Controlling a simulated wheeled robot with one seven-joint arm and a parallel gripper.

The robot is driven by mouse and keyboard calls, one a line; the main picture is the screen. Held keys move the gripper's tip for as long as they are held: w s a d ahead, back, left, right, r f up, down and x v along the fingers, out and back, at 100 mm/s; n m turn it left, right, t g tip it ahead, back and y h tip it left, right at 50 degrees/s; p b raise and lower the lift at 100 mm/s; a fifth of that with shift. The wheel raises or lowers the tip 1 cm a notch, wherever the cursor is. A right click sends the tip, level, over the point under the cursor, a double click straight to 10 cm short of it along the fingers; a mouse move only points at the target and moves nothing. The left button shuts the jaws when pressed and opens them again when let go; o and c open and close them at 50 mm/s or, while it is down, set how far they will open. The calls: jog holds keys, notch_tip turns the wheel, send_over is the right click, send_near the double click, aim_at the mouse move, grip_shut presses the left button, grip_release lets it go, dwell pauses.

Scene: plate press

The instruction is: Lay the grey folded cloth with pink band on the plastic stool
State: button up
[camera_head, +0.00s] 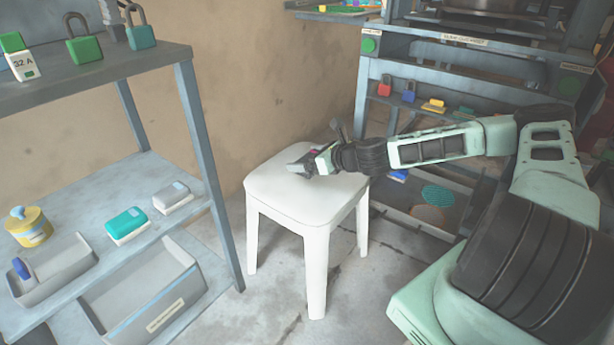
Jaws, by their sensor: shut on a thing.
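The white plastic stool (277,192) stands upright on the floor near the middle of the view, its seat mostly bare. My gripper (312,162) is over the right rear part of the seat, at the end of my arm reaching in from the right. It is shut on the grey folded cloth (313,152), of which only a small bit with pink shows between the fingers. The rest of the cloth is hidden or too small to make out. I cannot tell whether the cloth touches the seat.
A rack (440,50) with padlocks and small items stands behind on the right. The wall is close behind the stool.

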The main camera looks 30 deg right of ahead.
jog(key=shift+f+b, duration=1.05)
jog(key=shift+f, duration=1.35)
jog(key=shift+f, duration=0.1)
jog(key=o, duration=0.6)
